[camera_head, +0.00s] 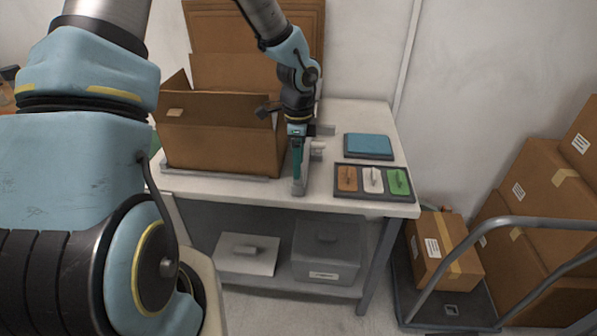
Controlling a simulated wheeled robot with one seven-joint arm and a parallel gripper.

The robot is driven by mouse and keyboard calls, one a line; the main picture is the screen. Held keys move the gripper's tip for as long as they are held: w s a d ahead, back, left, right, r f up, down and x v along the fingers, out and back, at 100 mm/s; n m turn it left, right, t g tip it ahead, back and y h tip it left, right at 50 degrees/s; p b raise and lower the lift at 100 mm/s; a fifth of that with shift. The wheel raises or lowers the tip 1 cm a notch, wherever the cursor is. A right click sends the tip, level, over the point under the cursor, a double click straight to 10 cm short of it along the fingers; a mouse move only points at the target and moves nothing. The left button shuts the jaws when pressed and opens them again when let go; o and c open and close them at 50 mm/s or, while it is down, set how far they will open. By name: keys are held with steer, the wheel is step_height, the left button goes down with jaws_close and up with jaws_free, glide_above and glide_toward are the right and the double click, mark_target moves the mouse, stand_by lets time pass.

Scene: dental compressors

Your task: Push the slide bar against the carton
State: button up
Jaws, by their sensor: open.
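An open brown carton (222,143) stands on the left half of the white table, its flaps raised. The slide bar (301,182) is a grey metal strip to the right of the carton, running from the front of the table toward the back. A narrow strip of space shows between bar and carton at the front. My gripper (297,182) points down at the slide bar, with teal parts close to its left side. The jaws are open. The gripper hides part of the bar, and I cannot tell whether it touches it.
A grey rail (215,173) runs along the carton's front. Right of the bar are a blue pad (368,146) and a dark tray (345,194) with brown, white and green pieces. A shelf with boxes lies below. A cart (452,310) with cartons stands right.

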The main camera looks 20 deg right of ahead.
step_height(320, 180, up, 7)
steer(key=shift+b, duration=0.3)
